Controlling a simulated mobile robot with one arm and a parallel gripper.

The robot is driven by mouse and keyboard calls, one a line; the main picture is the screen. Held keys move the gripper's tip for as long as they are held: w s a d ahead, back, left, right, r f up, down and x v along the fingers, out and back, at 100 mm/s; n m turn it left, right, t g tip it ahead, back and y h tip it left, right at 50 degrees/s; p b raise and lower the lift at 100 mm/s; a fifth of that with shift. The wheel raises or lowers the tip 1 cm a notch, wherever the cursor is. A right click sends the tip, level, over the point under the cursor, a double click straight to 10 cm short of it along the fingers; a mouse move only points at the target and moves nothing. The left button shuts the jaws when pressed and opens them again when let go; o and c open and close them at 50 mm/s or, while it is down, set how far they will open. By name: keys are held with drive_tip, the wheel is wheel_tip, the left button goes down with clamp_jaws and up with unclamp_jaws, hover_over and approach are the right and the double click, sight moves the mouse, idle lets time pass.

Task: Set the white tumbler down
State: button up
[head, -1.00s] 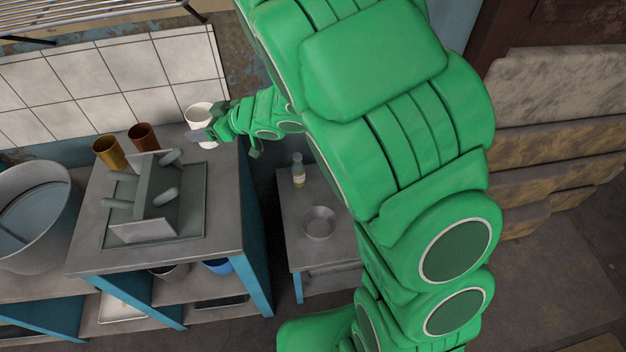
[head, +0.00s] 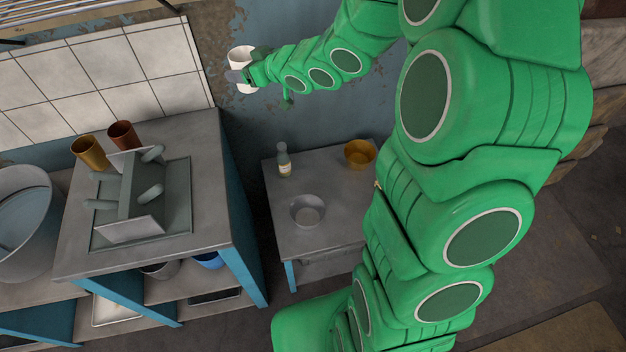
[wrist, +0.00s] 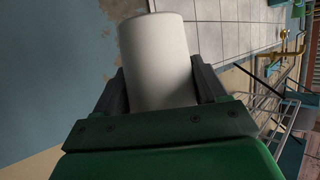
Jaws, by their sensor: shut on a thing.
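The white tumbler (head: 240,56) is held in my gripper (head: 245,76), up in the air in front of the blue wall, right of the tiled panel. In the wrist view the tumbler (wrist: 158,62) sits between the two dark fingers of my gripper (wrist: 160,88), which are shut on it. The tumbler is clear of any surface in the head view. The grey counter (head: 205,150) with the drying rack is below and left of it. A lower grey side table (head: 330,215) stands below and right of it.
On the counter are a rack (head: 140,205), a yellow cup (head: 90,153) and a brown cup (head: 123,136). The side table holds a bottle (head: 284,162), a grey bowl (head: 307,210) and an amber bowl (head: 359,153). Bare table top shows between these.

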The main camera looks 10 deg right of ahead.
drive_tip(key=d+f+m+t+h, duration=0.15)
drive_tip(key=d+m+h, duration=0.25)
drive_tip(key=d, duration=1.3)
drive_tip(key=shift+t, duration=0.45)
drive_tip(key=f, duration=4.7)
drive_tip(key=shift+w+f, duration=0.25)
drive_tip(key=shift+w, duration=0.15)
drive_tip(key=shift+f, duration=0.15)
drive_tip(key=o, duration=1.1)
drive_tip(key=shift+c, duration=0.2)
